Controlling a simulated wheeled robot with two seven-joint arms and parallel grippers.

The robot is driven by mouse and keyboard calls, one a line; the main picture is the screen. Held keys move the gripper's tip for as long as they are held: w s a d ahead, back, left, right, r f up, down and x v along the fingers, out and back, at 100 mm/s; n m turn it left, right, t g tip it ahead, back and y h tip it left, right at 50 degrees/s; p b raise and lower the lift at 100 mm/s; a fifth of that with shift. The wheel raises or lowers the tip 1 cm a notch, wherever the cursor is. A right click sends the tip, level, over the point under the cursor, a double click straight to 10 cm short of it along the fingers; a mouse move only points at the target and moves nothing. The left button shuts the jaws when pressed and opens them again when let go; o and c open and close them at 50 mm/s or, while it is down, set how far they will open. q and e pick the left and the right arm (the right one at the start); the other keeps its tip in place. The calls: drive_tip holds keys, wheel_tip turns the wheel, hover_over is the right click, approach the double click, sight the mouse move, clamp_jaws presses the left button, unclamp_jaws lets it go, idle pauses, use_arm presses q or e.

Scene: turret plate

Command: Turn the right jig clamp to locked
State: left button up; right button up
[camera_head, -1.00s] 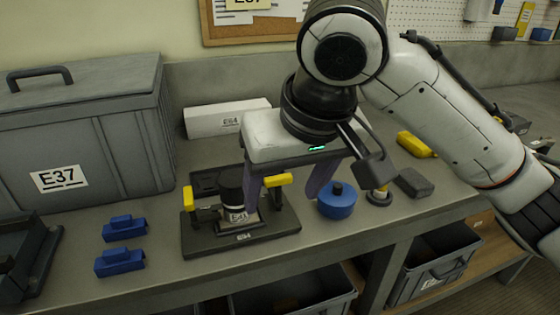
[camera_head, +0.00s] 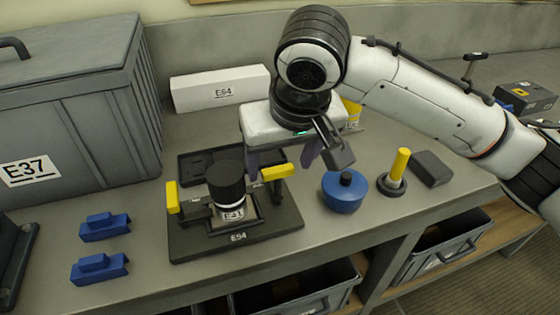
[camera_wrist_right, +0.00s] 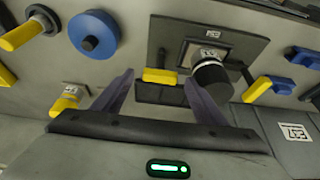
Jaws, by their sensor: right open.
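The right clamp has a yellow handle (camera_head: 278,171); the left clamp has another yellow handle (camera_head: 172,198). My right gripper (camera_head: 281,168) is over the right clamp, pointing down, with its fingers spread. In the right wrist view the right clamp's handle (camera_wrist_right: 160,76) lies between the two fingertips (camera_wrist_right: 160,80), with gaps showing beside it. My left gripper is not in view.
A blue round knobbed part (camera_head: 344,193) and a yellow peg on a dark base (camera_head: 400,165) stand right of the jig. Blue blocks (camera_head: 105,227) lie to its left. A grey case (camera_head: 80,120) and a white box (camera_head: 220,88) stand behind. Open bench lies along the front edge.

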drive_tip(key=shift+w+f, duration=0.2)
drive_tip(key=shift+f, duration=0.25)
drive_tip(key=shift+a, duration=0.1)
drive_tip(key=c, duration=1.1)
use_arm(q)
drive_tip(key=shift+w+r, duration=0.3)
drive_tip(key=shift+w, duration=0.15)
use_arm(e)
drive_tip(key=shift+o, duration=0.2)
